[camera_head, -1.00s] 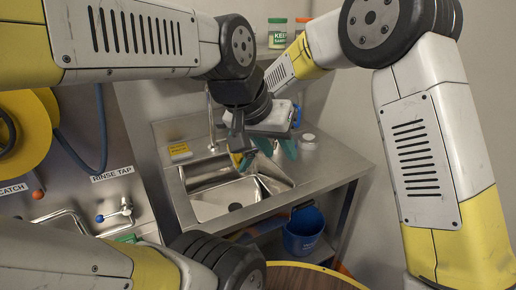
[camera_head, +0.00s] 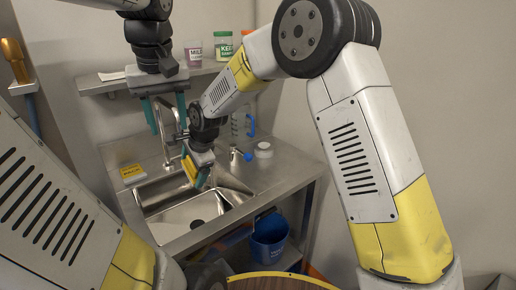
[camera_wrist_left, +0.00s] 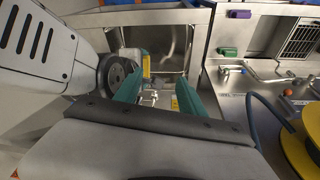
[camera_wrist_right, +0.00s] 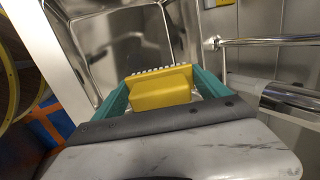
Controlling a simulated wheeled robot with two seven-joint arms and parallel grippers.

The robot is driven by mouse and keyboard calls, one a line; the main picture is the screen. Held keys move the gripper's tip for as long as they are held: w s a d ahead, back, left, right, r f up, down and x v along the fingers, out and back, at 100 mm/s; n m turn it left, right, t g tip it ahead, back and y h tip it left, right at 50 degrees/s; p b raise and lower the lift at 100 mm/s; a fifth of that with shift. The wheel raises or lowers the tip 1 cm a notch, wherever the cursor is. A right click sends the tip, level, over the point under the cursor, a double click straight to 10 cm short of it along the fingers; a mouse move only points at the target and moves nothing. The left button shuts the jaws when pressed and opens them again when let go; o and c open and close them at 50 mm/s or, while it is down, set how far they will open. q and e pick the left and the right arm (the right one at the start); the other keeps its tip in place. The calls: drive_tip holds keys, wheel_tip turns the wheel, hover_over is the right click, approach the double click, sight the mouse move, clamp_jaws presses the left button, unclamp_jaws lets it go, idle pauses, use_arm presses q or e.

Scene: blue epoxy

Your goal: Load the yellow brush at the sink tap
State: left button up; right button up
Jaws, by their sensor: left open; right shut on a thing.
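The yellow brush (camera_wrist_right: 160,90) is held between the green fingers of my right gripper (camera_wrist_right: 158,92), its pale bristles pointing at the sink. In the head view the brush (camera_head: 189,168) is over the back part of the steel sink basin (camera_head: 153,200). The chrome sink tap (camera_head: 165,125) rises behind it, partly hidden by my grippers. In the right wrist view a chrome pipe (camera_wrist_right: 270,42) is right of the brush. My left gripper (camera_head: 166,115) is open and empty above the right one, pointing down near the tap. It also shows in the left wrist view (camera_wrist_left: 157,95).
A blue-handled lever (camera_head: 241,154) and a white-lidded jar (camera_head: 264,150) stand right of the tap. A yellow sign (camera_head: 132,172) stands on the left counter. The shelf (camera_head: 110,86) behind holds several containers. A blue bucket (camera_head: 270,238) is below the counter.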

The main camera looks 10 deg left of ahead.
use_arm(q)
drive_tip(key=w+a+f+y, duration=0.1)
drive_tip(key=w+a+f, duration=0.15)
drive_tip(key=w, duration=0.35)
drive_tip(key=n+g+h, duration=0.2)
drive_tip(key=n, duration=0.1)
hover_over(248, 154)
wheel_tip(248, 154, down, 11)
wheel_tip(248, 154, down, 12)
drive_tip(key=shift+s+r, duration=0.1)
drive_tip(key=shift+r, duration=0.1)
drive_tip(key=shift+c, duration=0.2)
clamp_jaws()
drive_tip(key=shift+r, duration=0.1)
